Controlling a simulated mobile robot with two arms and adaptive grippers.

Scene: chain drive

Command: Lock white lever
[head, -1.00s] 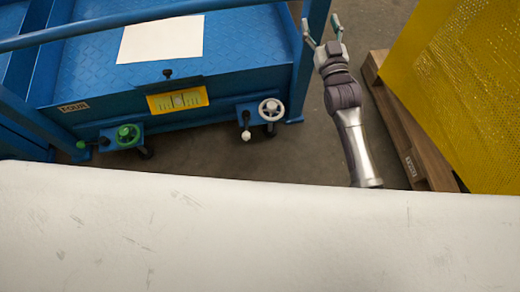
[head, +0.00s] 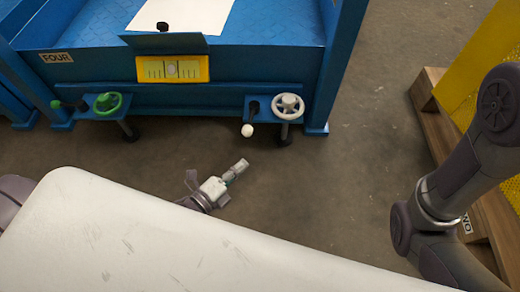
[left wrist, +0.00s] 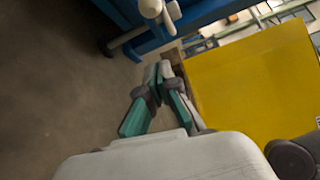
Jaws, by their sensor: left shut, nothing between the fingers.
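The white lever (head: 247,130) hangs from a blue bracket at the front of the blue cart, its round white knob at the lower end. A white handwheel (head: 288,105) sits just right of it. My left gripper (head: 239,166) is shut and empty, below the lever and apart from it in the head view. In the left wrist view the closed fingers (left wrist: 158,70) point toward the cart. A pale rounded part (left wrist: 150,8) shows ahead at the top edge; I cannot tell if it is the lever's knob. My right gripper is out of view.
A green handwheel (head: 107,103) and green knob are at the cart's left. A yellow level gauge (head: 172,69) is on the cart front. A wooden pallet (head: 435,118) and yellow load (head: 485,70) stand right. Bare floor (head: 350,165) lies between cart and pallet.

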